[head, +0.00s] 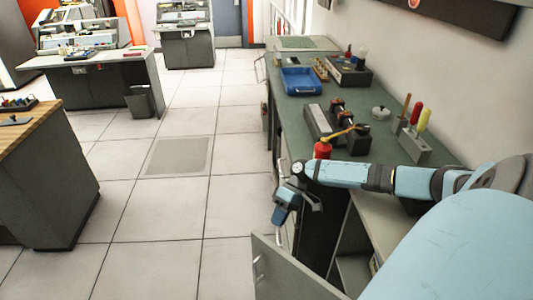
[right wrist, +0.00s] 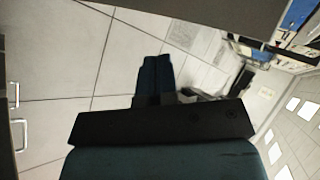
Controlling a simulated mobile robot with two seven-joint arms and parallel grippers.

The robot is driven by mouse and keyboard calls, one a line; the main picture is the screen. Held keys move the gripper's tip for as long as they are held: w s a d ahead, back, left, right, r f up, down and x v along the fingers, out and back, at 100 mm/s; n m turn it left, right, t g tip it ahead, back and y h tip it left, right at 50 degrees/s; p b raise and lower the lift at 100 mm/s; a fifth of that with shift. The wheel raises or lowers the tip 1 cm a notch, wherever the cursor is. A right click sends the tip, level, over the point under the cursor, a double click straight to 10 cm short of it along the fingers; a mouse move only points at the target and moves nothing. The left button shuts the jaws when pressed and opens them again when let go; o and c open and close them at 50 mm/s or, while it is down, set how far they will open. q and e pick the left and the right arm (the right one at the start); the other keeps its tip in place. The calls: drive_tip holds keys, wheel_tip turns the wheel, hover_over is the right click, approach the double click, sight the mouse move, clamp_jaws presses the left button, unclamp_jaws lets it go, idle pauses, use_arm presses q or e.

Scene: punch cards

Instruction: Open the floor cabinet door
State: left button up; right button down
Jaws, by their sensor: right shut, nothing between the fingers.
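In the head view a grey cabinet door (head: 290,275) stands swung out from the front of the workbench at the bottom. A metal handle (head: 258,267) is on its outer face. Beside the door, part of the cabinet interior (head: 351,268) shows below the bench top. My right gripper (head: 278,234) hangs just above and beyond the door's free upper corner; contact cannot be told. Its fingers (right wrist: 155,73) are shut and empty in the right wrist view. My left gripper is out of view.
A wood-topped counter (head: 50,165) stands at left. The tiled floor (head: 165,215) between is clear. Two handles (right wrist: 14,95) show at left in the wrist view.

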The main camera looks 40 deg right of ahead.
sight(257, 254)
use_arm(q)
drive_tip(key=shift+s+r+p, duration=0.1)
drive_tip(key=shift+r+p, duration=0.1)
drive_tip(key=shift+p, duration=0.35)
use_arm(e)
drive_tip(key=shift+a+r+x, duration=0.3)
drive_tip(key=shift+r+x, duration=0.05)
drive_tip(key=shift+x, duration=1.65)
drive_tip(key=shift+a+r+x, duration=0.35)
drive_tip(key=shift+x, duration=1.65)
drive_tip(key=shift+a+r+x, duration=0.3)
drive_tip(key=shift+r+x, duration=0.05)
drive_tip(key=shift+x, duration=1.65)
drive_tip(key=shift+s, duration=0.15)
